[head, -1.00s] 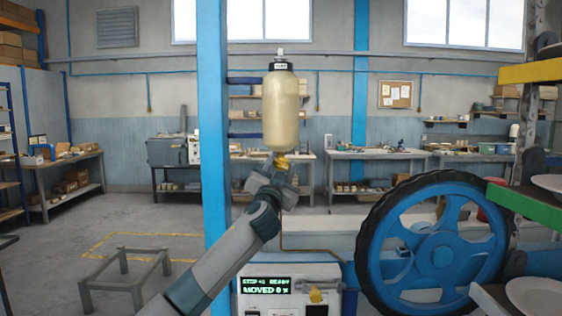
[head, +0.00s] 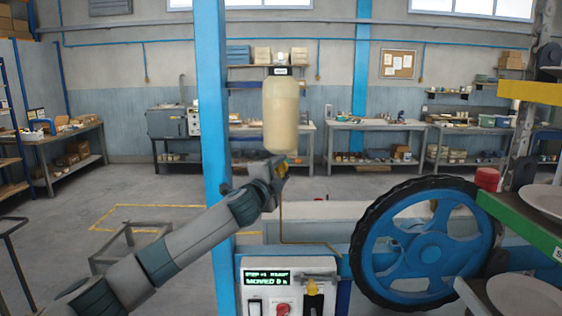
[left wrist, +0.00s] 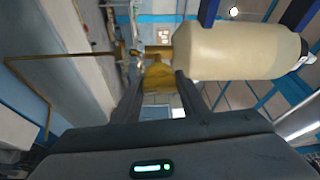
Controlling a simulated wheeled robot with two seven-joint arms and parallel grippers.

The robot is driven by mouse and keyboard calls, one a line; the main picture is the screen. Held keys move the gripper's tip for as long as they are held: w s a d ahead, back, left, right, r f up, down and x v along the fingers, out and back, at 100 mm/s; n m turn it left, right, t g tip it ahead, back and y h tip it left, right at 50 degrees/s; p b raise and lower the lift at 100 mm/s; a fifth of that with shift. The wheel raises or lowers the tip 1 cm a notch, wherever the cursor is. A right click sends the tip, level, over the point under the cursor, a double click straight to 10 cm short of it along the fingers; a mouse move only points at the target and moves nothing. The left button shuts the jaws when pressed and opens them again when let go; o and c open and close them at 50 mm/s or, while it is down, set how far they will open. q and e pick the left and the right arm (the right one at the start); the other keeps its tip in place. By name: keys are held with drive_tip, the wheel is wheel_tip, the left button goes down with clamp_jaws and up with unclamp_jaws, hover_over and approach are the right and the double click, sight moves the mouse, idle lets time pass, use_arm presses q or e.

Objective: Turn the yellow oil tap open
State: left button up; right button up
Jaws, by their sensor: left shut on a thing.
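The yellow oil tap (left wrist: 157,76) sits just under the neck of the cream oil bottle (left wrist: 240,52) in the left wrist view. The bottle hangs upside down beside the blue post in the head view (head: 281,115). My left gripper (left wrist: 160,92) is shut on the yellow tap, with one finger on each side of it. In the head view my left gripper (head: 281,168) is right below the bottle and hides most of the tap. A thin brass pipe (head: 282,220) runs down from there. My right gripper is not in view.
A control box (head: 255,300) with a green display reading "MOVED 0" stands below. A blue wheel with a black tyre (head: 425,245) is to the right. Racks with plates (head: 540,295) stand at the far right. A blue post (head: 212,130) rises close to my left arm.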

use_arm(q)
drive_tip(key=shift+m+g, duration=0.3)
drive_tip(key=shift+m, duration=0.6)
drive_tip(key=o, duration=1)
drive_tip(key=shift+o, duration=0.2)
